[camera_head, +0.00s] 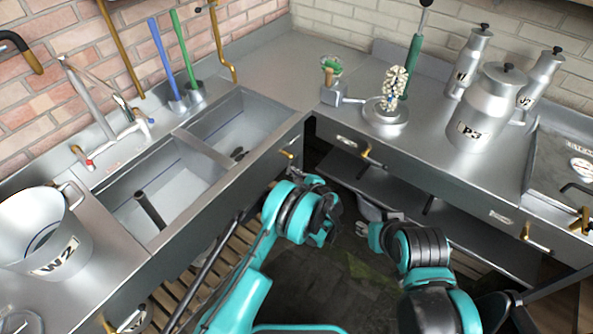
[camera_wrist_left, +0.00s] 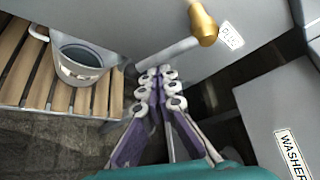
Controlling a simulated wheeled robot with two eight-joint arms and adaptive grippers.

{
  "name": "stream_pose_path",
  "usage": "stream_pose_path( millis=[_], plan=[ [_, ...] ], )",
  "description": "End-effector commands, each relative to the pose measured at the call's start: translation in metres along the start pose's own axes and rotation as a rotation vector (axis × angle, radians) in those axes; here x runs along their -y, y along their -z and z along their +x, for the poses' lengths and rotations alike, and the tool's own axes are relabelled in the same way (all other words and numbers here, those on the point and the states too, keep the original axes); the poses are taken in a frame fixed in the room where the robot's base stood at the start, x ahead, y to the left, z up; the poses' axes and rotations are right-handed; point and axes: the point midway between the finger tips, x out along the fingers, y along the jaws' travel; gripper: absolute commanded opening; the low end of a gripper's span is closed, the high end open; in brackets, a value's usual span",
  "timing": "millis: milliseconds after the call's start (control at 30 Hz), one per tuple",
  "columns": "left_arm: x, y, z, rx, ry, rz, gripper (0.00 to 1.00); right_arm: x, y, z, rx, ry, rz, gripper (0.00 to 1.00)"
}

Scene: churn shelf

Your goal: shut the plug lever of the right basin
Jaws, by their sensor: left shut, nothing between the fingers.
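The right basin (camera_head: 252,122) is a steel sink compartment with small dark things inside. Its plug lever (camera_head: 287,154) is a brass handle on the front panel below the rim. In the left wrist view the brass lever (camera_wrist_left: 203,25) juts out beside a PLUG label (camera_wrist_left: 230,37). My left gripper (camera_wrist_left: 157,88) has its white-tipped, purple fingers together and empty. It is below and left of the lever in that view, apart from it. In the head view my left wrist (camera_head: 300,212) hides most of the gripper.
The left basin (camera_head: 120,180) and a bucket marked W2 (camera_head: 52,268) are at left. A churn marked P3 (camera_head: 485,110) stands on the right counter. Below the counter, the left wrist view shows a slatted shelf (camera_wrist_left: 20,80) with a pail (camera_wrist_left: 80,70) and a WASHER label (camera_wrist_left: 292,160).

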Motion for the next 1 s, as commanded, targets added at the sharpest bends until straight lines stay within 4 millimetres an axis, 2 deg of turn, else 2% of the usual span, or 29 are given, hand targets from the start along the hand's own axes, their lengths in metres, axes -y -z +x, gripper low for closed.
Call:
stream_pose_path(
  millis=[67,333,633,900,1000],
  plan=[
    [0.000,-0.004,-0.002,0.000,-0.071,0.115,0.00,0.000,0.001,-0.002,0.000,0.000,0.000,0.40],
    [-0.005,-0.015,-0.009,0.001,-0.197,0.332,0.00,0.000,0.000,0.000,0.000,0.000,0.000,0.40],
    [-0.006,-0.030,-0.018,0.002,-0.199,0.338,0.00,0.000,-0.003,0.004,0.000,0.000,0.000,0.40],
    [-0.001,-0.043,-0.025,0.002,-0.332,0.563,0.00,0.000,-0.003,0.004,0.000,0.000,0.000,0.40],
    [0.001,-0.047,-0.027,0.002,-0.330,0.561,0.00,0.000,-0.003,0.004,0.000,0.000,0.000,0.40]
  ],
)
